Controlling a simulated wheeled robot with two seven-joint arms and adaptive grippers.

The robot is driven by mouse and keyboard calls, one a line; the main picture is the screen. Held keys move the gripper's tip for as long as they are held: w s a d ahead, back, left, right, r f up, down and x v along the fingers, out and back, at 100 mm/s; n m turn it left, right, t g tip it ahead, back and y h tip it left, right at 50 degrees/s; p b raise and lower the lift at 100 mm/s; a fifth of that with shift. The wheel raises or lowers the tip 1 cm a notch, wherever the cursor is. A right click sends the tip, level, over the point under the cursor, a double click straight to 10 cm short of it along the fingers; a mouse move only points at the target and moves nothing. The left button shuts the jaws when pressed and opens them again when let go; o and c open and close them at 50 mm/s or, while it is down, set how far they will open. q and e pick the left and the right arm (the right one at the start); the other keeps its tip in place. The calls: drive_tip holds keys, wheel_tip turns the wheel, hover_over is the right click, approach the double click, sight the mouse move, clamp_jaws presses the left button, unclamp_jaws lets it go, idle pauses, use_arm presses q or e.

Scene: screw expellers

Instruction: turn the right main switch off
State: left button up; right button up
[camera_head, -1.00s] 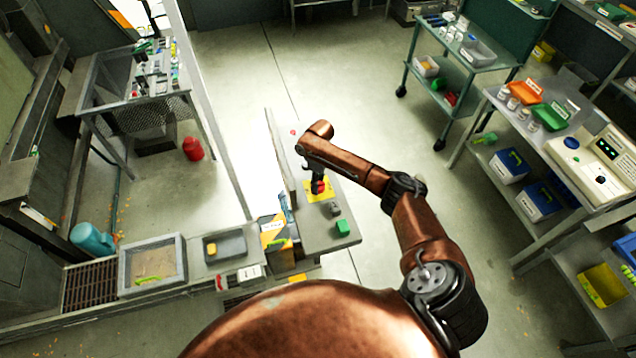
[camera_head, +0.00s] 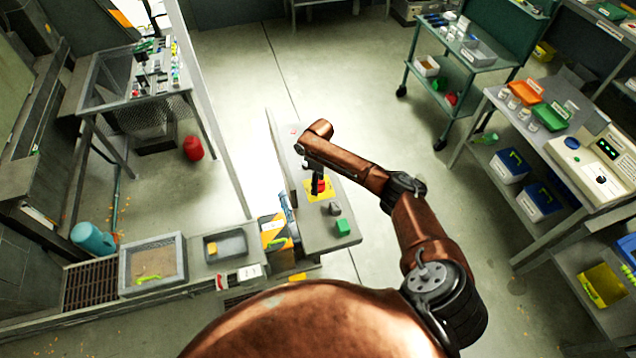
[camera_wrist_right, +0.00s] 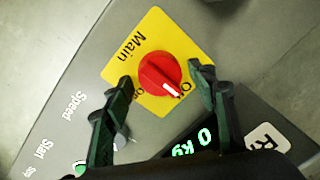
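The main switch is a red round knob (camera_wrist_right: 160,73) on a yellow plate (camera_wrist_right: 126,62) marked "Main", with "On" and "Off" labels. The white mark on the knob points to the lower right, toward the partly covered "Off" label. In the head view the knob (camera_head: 321,186) sits on the grey control panel (camera_head: 318,237). My right gripper (camera_wrist_right: 161,74) is open, with one dark finger on each side of the knob. Gaps show between the fingers and the knob. In the head view the right gripper (camera_head: 314,179) is over the yellow plate. My left gripper is not in view.
The panel also carries a green button (camera_head: 343,227), a grey dial (camera_head: 334,208) and a green "0 kg" display (camera_wrist_right: 192,143). A yellow-black striped part (camera_head: 273,232) stands just left of the panel. Open floor lies to the panel's right, before the shelves.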

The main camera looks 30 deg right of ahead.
drive_tip(key=shift+r, duration=0.15)
wheel_tip(320, 180, up, 12)
drive_tip(key=shift+w+d, duration=0.3)
drive_tip(key=shift+d, duration=0.05)
drive_tip(key=shift+f, duration=0.25)
idle(0.5)
